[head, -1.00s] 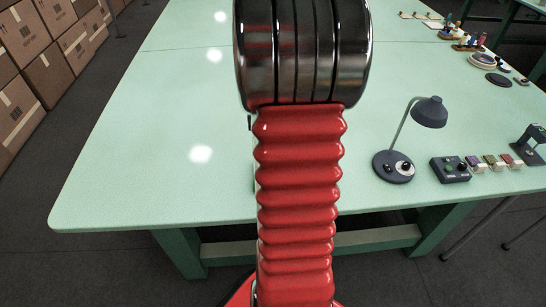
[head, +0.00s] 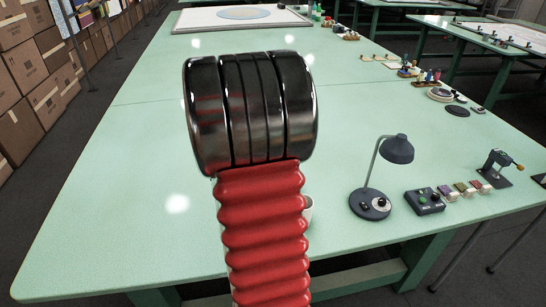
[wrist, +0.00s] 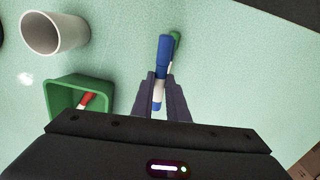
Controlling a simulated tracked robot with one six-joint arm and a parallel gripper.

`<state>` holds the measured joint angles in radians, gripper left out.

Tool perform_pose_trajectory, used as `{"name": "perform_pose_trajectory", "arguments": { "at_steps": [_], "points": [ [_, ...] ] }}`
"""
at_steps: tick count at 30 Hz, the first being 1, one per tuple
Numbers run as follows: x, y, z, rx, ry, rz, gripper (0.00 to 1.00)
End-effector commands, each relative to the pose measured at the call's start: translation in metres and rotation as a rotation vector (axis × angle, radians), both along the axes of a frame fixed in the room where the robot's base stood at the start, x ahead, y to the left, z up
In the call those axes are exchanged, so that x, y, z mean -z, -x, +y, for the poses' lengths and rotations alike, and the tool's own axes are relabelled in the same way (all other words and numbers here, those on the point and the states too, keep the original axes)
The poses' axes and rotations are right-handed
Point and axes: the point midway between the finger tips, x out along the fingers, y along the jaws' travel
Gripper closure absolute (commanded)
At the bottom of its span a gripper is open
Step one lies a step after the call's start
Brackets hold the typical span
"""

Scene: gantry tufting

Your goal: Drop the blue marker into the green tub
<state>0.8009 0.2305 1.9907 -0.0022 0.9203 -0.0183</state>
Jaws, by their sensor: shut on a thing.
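In the wrist view a blue marker (wrist: 164,50) with a white barrel is held between the two dark fingers of my gripper (wrist: 160,82). Its blue end points away from the gripper. The green tub (wrist: 52,98) is left of the gripper, apart from the marker, with a red-and-white marker (wrist: 87,100) inside. My gripper's housing hides part of the tub's near side. In the head view my own arm hides the gripper, the blue marker and the tub.
A light grey cup (wrist: 58,34) stands beyond the tub; a pale cup (head: 308,212) shows partly behind my arm. A green thing (wrist: 176,38) is just behind the marker. A desk lamp (head: 371,202) and control box (head: 424,201) stand to the right. The left tabletop is clear.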

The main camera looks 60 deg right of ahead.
Motion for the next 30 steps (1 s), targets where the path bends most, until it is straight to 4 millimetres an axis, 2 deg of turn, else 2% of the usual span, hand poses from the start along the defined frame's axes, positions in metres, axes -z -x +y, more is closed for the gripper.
{"name": "perform_pose_trajectory", "arguments": {
  "at_steps": [6,15,23,30],
  "points": [
    [0.003,-0.055,0.041,-0.137,0.000,0.000,1.00],
    [0.007,-0.122,0.113,-0.327,0.000,0.000,1.00],
    [0.011,-0.169,0.187,-0.490,0.001,-0.001,1.00],
    [0.015,-0.200,0.264,-0.641,0.000,0.000,1.00]
  ]
}}
